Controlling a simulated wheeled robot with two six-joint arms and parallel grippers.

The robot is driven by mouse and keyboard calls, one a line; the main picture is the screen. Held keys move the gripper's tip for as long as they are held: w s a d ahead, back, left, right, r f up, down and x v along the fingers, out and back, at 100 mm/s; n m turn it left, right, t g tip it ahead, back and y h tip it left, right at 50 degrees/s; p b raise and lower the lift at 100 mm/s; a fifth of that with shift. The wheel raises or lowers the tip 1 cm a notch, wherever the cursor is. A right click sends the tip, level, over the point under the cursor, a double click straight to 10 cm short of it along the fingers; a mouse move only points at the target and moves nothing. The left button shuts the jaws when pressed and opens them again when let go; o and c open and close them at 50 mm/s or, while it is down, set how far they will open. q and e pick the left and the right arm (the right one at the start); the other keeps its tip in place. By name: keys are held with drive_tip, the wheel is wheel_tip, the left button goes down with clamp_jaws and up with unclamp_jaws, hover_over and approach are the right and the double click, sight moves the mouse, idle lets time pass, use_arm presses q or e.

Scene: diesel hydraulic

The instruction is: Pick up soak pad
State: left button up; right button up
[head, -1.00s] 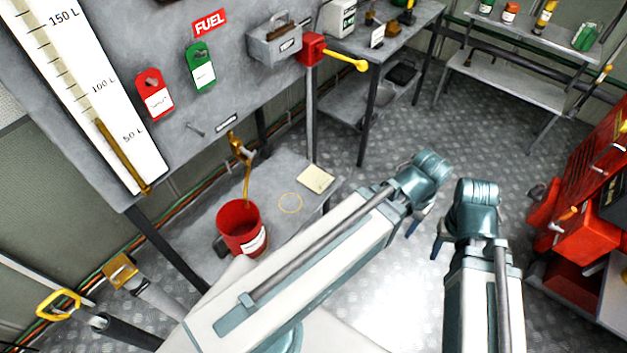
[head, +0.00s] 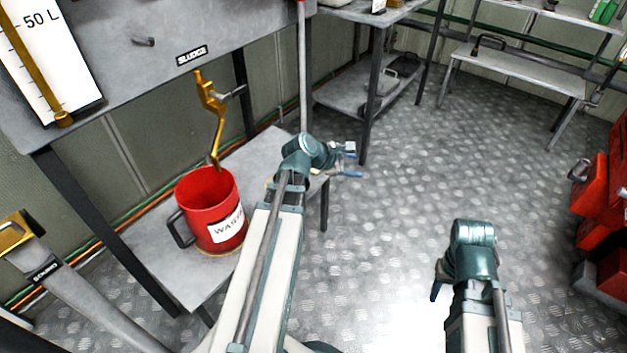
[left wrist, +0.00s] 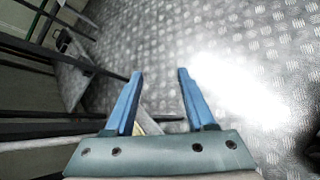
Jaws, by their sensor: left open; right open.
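The soak pad is mostly hidden in the head view behind my left arm, on the low grey bench (head: 262,150). A pale yellowish patch that may be the pad (left wrist: 152,127) shows in the left wrist view, low between the fingers. My left gripper (head: 350,160) is open and empty beyond the bench's right edge; its blue fingers (left wrist: 160,73) are spread over bare floor in the left wrist view. My right gripper (head: 438,285) hangs over the floor at the lower right, away from the bench.
A red waste bucket (head: 205,200) stands on the bench under a brass sludge tap (head: 210,105). A grey post (head: 303,70) and table leg (head: 374,90) rise behind my left gripper. Red cabinets (head: 605,190) are at the right. The middle floor is clear.

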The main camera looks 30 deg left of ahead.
use_arm(q)
drive_tip(key=a+f+n+t+y+b, duration=0.1)
drive_tip(key=a+f+n+b, duration=0.1)
drive_tip(key=a, duration=0.3)
drive_tip(key=a+f+n+t+y+b, duration=0.1)
drive_tip(key=a+f+n+b, duration=0.2)
drive_tip(key=a+n+b, duration=0.1)
drive_tip(key=a+f+n+t+y+b, duration=0.1)
drive_tip(key=a+f+n+b, duration=0.1)
drive_tip(key=a, duration=0.4)
drive_tip(key=shift+f+n+t+b, duration=0.15)
drive_tip(key=shift+n+t+b, duration=0.25)
drive_tip(key=shift+n+b, duration=0.55)
drive_tip(key=shift+s+a+n, duration=0.1)
drive_tip(key=shift+a+n, duration=0.2)
drive_tip(key=shift+n, duration=0.05)
drive_tip(key=shift+b+x, duration=1.5)
drive_tip(key=shift+x, duration=2.25)
drive_tip(key=shift+d, duration=0.2)
use_arm(e)
wheel_tip(320, 180, down, 16)
drive_tip(key=shift+r, duration=0.25)
use_arm(q)
clamp_jaws()
